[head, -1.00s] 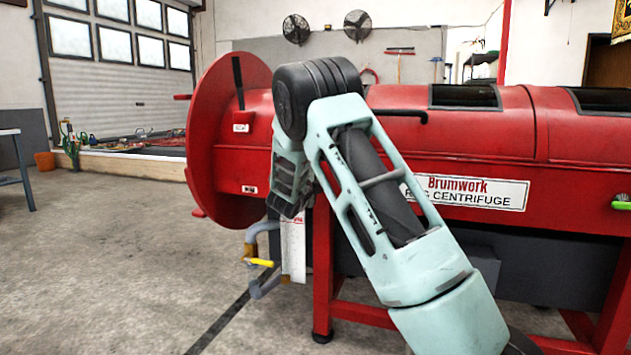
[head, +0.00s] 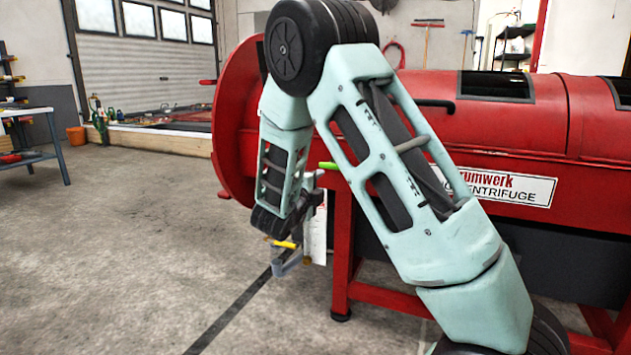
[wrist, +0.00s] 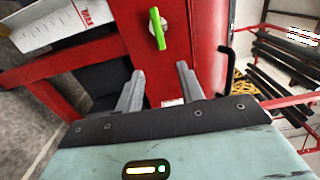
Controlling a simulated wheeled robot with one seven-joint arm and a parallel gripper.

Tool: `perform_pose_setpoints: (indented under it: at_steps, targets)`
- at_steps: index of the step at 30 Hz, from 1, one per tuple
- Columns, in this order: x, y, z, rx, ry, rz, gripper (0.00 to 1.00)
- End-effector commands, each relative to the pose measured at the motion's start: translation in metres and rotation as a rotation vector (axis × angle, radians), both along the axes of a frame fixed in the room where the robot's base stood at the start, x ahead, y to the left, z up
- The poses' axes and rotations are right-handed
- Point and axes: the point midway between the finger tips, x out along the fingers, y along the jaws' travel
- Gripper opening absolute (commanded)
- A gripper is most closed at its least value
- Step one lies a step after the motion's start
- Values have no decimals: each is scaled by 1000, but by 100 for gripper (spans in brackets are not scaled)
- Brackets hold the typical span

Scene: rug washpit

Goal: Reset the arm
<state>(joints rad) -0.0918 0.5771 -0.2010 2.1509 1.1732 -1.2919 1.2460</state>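My arm is raised and bent in front of the red rug centrifuge (head: 460,125), its lower part hanging down on the machine's left side. My gripper (wrist: 159,72) shows in the wrist view with its two grey fingers apart and nothing between them. A green handle (wrist: 157,28) on the red surface lies beyond the fingertips, with no visible contact. A green handle (head: 328,165) also shows beside the arm's end in the head view. There the fingers are small and partly hidden.
The red stand leg (head: 341,255) is close to my arm. A workbench (head: 30,140) and orange bucket (head: 76,135) stand at the left. The concrete floor (head: 130,250) between is clear.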

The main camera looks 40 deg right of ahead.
Motion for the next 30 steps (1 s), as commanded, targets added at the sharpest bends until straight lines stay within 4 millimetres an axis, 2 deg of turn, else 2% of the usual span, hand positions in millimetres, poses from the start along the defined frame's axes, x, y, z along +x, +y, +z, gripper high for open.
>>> perform_pose_setpoints:
  at_steps: [5,23,26,29,30]
  targets:
    - [-4,10,0,1,0,1,38]
    - [-4,11,0,3,3,5,38]
    - [5,25,-2,34,46,69,38]
    - [23,66,-6,97,164,239,38]
    - [31,90,-9,121,229,335,38]
